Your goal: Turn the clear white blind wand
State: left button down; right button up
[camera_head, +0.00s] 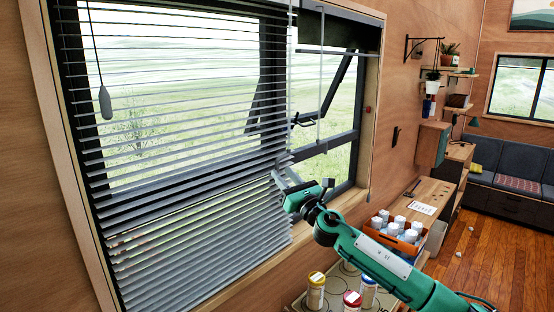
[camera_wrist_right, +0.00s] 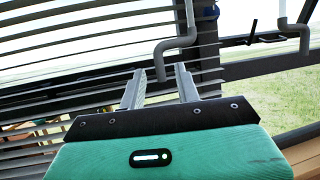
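The pale blind wand (camera_head: 290,75) hangs in front of the right edge of the slatted blind (camera_head: 180,150). It also shows in the right wrist view (camera_wrist_right: 181,43), with a cranked lower end. My right gripper (camera_head: 279,172) is at the wand's lower end. In the right wrist view the gripper (camera_wrist_right: 155,80) is open, its two fingers apart, and the wand's end shows between the fingertips. I cannot tell whether they touch. A second pale cranked rod (camera_head: 320,90) hangs to the right by the window; it also shows in the wrist view (camera_wrist_right: 288,25). My left gripper is out of view.
A cord with a grey weight (camera_head: 105,102) hangs at the blind's left. The window frame and wooden sill (camera_head: 350,200) are close to my right arm. Below it are an orange crate of bottles (camera_head: 378,236) and several jars (camera_head: 316,291). Floor at right is mostly clear.

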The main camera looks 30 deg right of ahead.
aim_at(278, 169)
jog(key=shift+p+x, duration=0.6)
jog(key=shift+x, duration=1.5)
grip_shut()
